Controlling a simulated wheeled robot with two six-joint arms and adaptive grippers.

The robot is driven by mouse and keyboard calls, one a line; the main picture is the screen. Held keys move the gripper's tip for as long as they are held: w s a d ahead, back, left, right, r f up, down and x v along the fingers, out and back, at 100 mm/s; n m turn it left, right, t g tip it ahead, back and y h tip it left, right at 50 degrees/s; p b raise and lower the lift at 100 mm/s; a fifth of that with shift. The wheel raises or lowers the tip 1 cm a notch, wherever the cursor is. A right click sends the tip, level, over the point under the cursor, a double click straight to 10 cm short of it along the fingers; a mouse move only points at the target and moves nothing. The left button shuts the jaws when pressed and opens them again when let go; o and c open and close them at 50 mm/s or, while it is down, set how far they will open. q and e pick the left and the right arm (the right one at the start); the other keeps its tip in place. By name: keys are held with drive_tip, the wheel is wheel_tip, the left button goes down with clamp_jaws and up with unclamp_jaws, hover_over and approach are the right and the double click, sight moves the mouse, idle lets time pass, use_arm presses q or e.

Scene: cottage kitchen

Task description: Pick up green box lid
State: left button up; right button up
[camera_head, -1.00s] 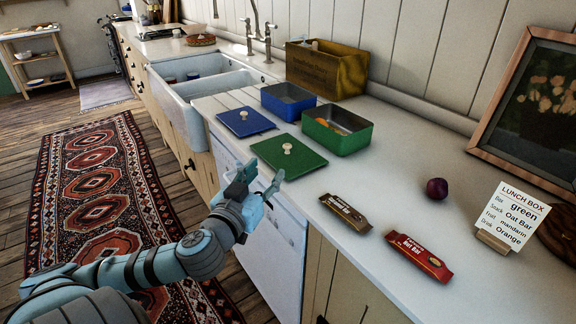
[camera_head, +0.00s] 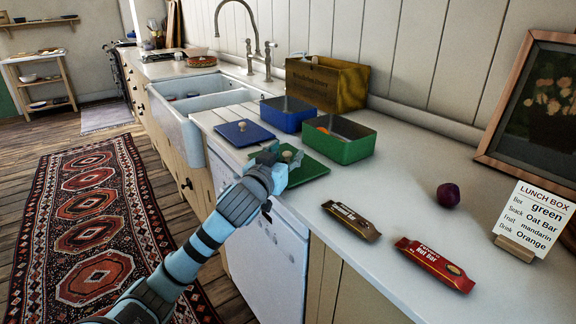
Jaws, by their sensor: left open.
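The green box lid (camera_head: 308,170) lies flat on the counter with a small round light knob (camera_head: 287,155). My left gripper (camera_head: 284,160) is over the lid's near left part, its fingers spread close to the knob. It is open, and the picture does not show whether it touches the knob. The wrist covers the lid's left part. The green box (camera_head: 346,150) stands open just behind and right of the lid, with something orange (camera_head: 322,130) inside. My right gripper is not in view.
A blue lid (camera_head: 243,133) and an open blue box (camera_head: 288,114) stand farther back. A brown bar (camera_head: 351,220), a red bar (camera_head: 435,264), a dark purple fruit (camera_head: 448,195) and a lunch box card (camera_head: 527,218) are on the right. A wooden crate (camera_head: 327,84) stands against the wall.

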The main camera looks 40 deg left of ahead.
use_arm(q)
drive_tip(key=shift+s, duration=0.1)
clamp_jaws()
